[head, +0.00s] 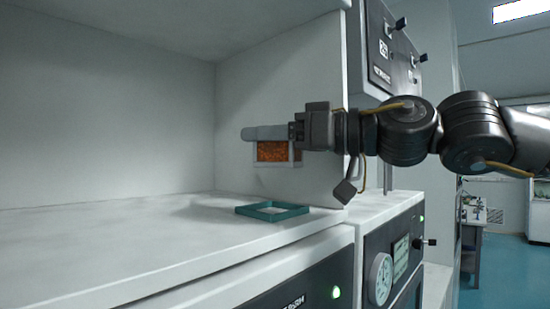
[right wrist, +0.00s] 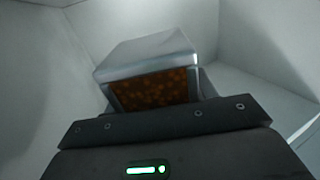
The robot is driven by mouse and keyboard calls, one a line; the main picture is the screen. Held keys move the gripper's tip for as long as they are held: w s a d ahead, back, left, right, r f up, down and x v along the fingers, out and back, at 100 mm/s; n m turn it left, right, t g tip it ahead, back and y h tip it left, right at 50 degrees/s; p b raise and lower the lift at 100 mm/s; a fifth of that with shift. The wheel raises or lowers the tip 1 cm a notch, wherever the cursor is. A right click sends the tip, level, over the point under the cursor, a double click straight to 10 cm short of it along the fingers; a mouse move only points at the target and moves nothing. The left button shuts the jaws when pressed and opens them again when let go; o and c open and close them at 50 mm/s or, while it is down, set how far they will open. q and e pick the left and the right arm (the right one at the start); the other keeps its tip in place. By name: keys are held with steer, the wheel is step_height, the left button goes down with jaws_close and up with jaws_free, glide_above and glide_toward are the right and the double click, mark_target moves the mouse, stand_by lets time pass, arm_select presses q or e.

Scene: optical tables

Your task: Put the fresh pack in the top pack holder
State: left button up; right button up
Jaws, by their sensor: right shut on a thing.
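A pack with a grey top and frame and an orange-brown speckled side (head: 274,152) is held in the air by my right gripper (head: 298,132). The gripper comes from the right and is shut on the pack. The pack also shows in the right wrist view (right wrist: 153,90), beyond the dark gripper body. A low, open teal square frame (head: 243,211) lies on the white shelf, below the pack and apart from it; I cannot tell for certain whether it is the top pack holder. My left gripper is not in view.
The white shelf (head: 120,254) is bare to the left of the teal frame. A white side wall (head: 240,90) stands behind the pack, and a white panel hangs overhead. Control panels with a gauge (head: 380,279) and knobs are at the right.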

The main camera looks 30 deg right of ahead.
steer(key=shift+w+d+f, duration=0.1)
steer(key=shift+d+f, duration=0.25)
steer(key=shift+f, duration=0.05)
steer(key=shift+d+f, duration=0.1)
steer(key=shift+f, duration=0.35)
steer(key=shift+w+f+p, duration=0.2)
steer(key=shift+w+p, duration=0.05)
steer(key=shift+p, duration=0.1)
steer(key=f, duration=0.2)
steer(key=f+p, duration=0.1)
steer(key=shift+w+d+f, duration=0.15)
steer(key=shift+d+f, duration=0.2)
steer(key=shift+d, duration=0.05)
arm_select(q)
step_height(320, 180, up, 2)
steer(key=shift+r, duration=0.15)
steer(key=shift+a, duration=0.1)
arm_select(e)
steer(key=shift+a, duration=0.15)
